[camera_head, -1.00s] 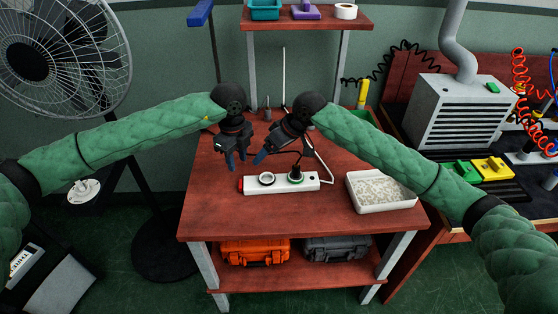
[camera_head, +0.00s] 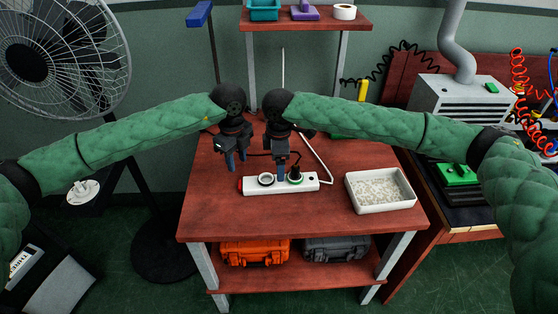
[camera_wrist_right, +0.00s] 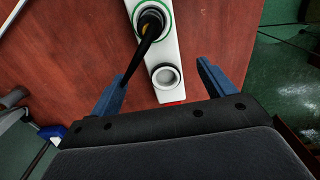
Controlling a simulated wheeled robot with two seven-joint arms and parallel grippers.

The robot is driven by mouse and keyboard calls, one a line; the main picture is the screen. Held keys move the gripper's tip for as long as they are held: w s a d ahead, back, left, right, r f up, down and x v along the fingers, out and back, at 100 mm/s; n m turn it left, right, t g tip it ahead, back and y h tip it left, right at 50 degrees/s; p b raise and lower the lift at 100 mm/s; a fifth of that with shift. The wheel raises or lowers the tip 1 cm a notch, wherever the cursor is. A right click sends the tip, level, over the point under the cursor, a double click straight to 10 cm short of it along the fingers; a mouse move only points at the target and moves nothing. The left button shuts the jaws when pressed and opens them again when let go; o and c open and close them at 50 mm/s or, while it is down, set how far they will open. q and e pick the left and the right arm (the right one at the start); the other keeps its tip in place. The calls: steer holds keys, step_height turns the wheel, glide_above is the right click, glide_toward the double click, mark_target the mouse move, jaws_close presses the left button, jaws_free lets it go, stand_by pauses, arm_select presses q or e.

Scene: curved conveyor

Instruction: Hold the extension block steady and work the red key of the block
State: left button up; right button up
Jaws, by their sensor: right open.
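The white extension block (camera_head: 309,182) lies on the red-brown table, with a black plug (camera_head: 295,174) in its right socket and an empty left socket (camera_head: 266,179). Its red key (camera_head: 240,185) is at the left end; the key also shows in the right wrist view (camera_wrist_right: 174,103), below the empty socket. My left gripper (camera_head: 235,162) hangs above the block's left end, apart from it; its jaw gap is unclear. My right gripper (camera_head: 281,170) is over the block's middle. In the wrist view its open fingers (camera_wrist_right: 162,72) lie on either side of the block, with nothing between them gripped.
A white tray (camera_head: 352,194) of pale pieces stands to the right of the block. A white cord (camera_head: 320,158) runs behind the block. The table's front (camera_head: 290,222) is clear. A shelf (camera_head: 280,24) stands at the back.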

mark_target(266, 183)
arm_select(q)
steer(key=shift+a, duration=0.1)
arm_select(e)
steer(key=shift+a+f, duration=0.1)
steer(key=shift+f, duration=3.75)
steer(key=c, duration=1.4)
steer(key=shift+o, duration=0.2)
arm_select(q)
jaws_close()
